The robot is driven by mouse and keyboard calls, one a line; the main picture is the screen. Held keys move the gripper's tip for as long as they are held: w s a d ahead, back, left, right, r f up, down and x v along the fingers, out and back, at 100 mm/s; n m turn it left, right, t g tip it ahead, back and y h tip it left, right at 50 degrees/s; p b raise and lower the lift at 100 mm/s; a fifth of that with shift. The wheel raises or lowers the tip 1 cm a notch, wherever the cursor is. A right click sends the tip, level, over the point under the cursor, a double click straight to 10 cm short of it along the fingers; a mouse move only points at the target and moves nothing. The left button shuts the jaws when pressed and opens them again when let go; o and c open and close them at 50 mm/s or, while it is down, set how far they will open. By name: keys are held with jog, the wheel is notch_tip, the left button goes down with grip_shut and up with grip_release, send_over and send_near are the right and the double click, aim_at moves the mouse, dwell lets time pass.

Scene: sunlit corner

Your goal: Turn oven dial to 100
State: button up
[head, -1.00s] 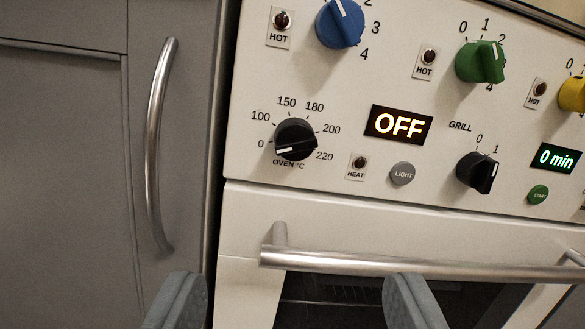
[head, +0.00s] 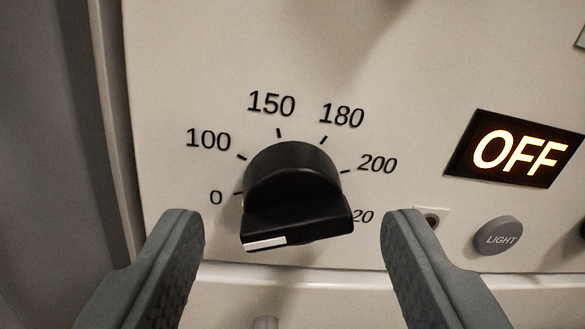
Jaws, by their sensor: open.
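The black oven dial (head: 294,190) is in the middle of the head view, with its grip bar lying nearly level. The white mark on the bar is at its left end, below the printed 0. The numbers 0, 100, 150, 180 and 200 show around it, and 220 is partly hidden by the dial. The lit display (head: 513,149) at the right reads OFF. My gripper (head: 293,228) is open, with one grey finger on each side of the dial's lower part. Both fingers appear apart from the dial, with a gap on each side.
A round grey LIGHT button (head: 498,236) is to the right of the right finger. A small indicator plate (head: 432,216) is partly hidden behind that finger. The panel's left edge borders a grey cabinet (head: 50,150).

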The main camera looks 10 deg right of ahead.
jog(key=shift+w, duration=0.8)
jog(key=shift+d, duration=0.1)
jog(key=c, duration=1)
jog(key=shift+o, duration=0.2)
jog(key=m, duration=0.4)
jog(key=shift+m, duration=0.3)
jog(key=shift+r+m+g, duration=0.1)
jog(key=shift+m+g, duration=0.2)
jog(key=shift+m, duration=1.5)
